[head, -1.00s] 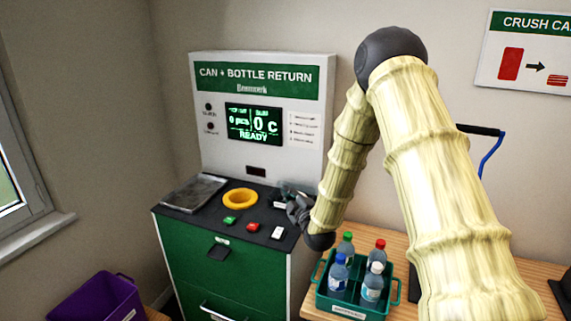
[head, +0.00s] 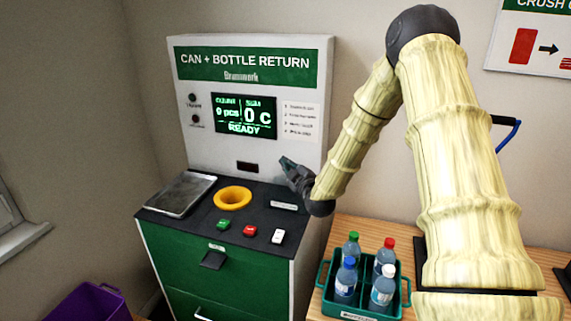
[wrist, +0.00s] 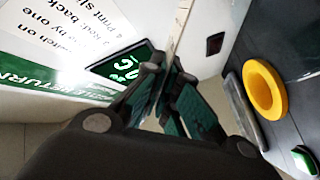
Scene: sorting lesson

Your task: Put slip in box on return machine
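The return machine (head: 305,150) is a white panel above a dark counter and green cabinet. My gripper (head: 287,163) is in front of its panel, right of the small dark slot (head: 247,167). In the wrist view, my fingertips (wrist: 168,66) with teal pads are close together, at the base of a thin pale strip. The strip looks like the slip (wrist: 182,22) seen edge-on; the head view does not show it clearly. A small dark box (head: 213,259) with a pale label is on the green front; I cannot read the label.
The counter holds a grey tray (head: 181,194), a yellow ring (head: 232,198), and green, red and white buttons (head: 250,231). A teal crate (head: 362,316) with several bottles stands on the wooden table at right. A purple bin (head: 88,303) is at lower left.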

